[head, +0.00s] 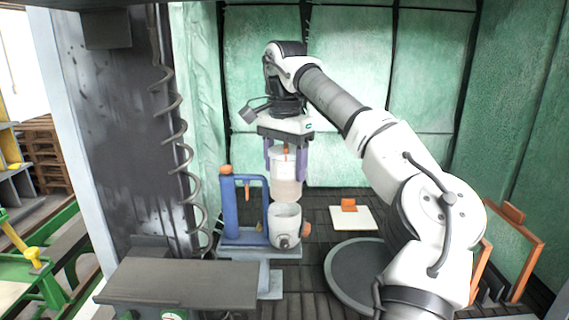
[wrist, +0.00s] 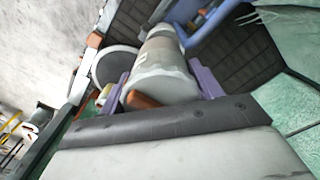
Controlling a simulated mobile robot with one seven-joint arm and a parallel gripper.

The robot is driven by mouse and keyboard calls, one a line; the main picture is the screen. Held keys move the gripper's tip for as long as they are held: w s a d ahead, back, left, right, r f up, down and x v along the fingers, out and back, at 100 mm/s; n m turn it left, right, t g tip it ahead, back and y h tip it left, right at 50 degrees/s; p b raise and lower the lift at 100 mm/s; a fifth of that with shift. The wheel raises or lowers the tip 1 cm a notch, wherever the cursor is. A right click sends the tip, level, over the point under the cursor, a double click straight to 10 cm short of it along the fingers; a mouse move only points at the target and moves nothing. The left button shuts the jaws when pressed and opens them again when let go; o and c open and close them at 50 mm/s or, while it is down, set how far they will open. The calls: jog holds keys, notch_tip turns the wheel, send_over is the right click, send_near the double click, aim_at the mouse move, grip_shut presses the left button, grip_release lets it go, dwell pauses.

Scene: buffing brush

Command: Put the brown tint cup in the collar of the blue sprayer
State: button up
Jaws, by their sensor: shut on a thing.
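My gripper (head: 284,160), with purple fingers, is shut on the tint cup (head: 287,188), a pale translucent cup with a faint brownish lower part. The wrist view also shows the cup (wrist: 161,72) between the fingers. It hangs upright over the blue sprayer (head: 231,212), right above its round grey-white collar (head: 285,228). The cup's bottom is close to the collar's rim; I cannot tell whether they touch. The wrist view shows the sprayer's blue frame (wrist: 213,27) beyond the cup, which hides most of the collar.
A grey round turntable (head: 354,272) lies to the right. Behind it is a white card (head: 352,218) with an orange block (head: 348,204). A dark column with a coiled hose (head: 180,130) stands to the left, and a grey shelf (head: 180,284) is in front.

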aim_at(283, 189)
jog(key=shift+w+a, duration=0.2)
jog(key=shift+w, duration=0.3)
jog(key=shift+s+d+f, duration=0.1)
jog(key=shift+s+f, duration=0.1)
jog(key=shift+f, duration=0.45)
jog(key=shift+f+b, duration=0.35)
jog(key=shift+f, duration=1.8)
jog(key=shift+f, duration=0.4)
jog(key=o, duration=1.2)
jog(key=shift+c, duration=0.2)
